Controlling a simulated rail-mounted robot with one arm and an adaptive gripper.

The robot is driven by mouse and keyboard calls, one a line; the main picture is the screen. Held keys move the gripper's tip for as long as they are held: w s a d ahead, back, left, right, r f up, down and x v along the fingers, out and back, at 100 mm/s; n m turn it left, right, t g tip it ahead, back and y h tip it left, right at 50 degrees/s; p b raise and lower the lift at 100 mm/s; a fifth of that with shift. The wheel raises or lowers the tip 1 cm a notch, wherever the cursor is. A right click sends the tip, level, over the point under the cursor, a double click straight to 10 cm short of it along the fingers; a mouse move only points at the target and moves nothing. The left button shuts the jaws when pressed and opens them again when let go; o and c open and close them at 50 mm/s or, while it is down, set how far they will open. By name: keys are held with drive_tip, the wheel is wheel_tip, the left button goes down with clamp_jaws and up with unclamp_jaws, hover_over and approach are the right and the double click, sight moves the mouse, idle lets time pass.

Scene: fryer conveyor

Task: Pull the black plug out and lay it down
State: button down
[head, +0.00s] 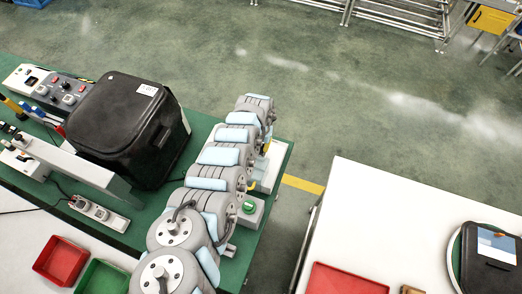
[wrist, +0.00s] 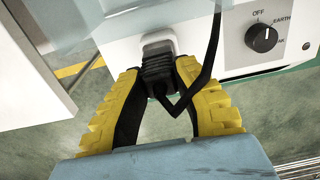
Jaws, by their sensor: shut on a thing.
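In the wrist view, the black plug (wrist: 158,62) is at the grey socket on the face of a white box (wrist: 120,50). I cannot tell how deep it sits. Its black cable (wrist: 210,60) bends at the plug's near end and runs up to the right. My gripper (wrist: 158,72) has yellow ribbed fingers, shut on the plug from both sides. In the head view, the white box (head: 274,160) stands at the right end of the green bench, and my arm hides the plug and most of my gripper.
A dial (wrist: 262,38) marked OFF and EARTH is right of the plug. A black bin-like case (head: 120,130), a power strip (head: 98,212), and red (head: 60,260) and green (head: 103,278) trays lie left of my arm. A white table (head: 400,220) stands right, across a floor gap.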

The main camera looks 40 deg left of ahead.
drive_tip(key=shift+r+p, duration=1)
drive_tip(key=shift+p, duration=0.1)
drive_tip(key=shift+r+p, duration=1.25)
drive_tip(key=shift+r, duration=0.25)
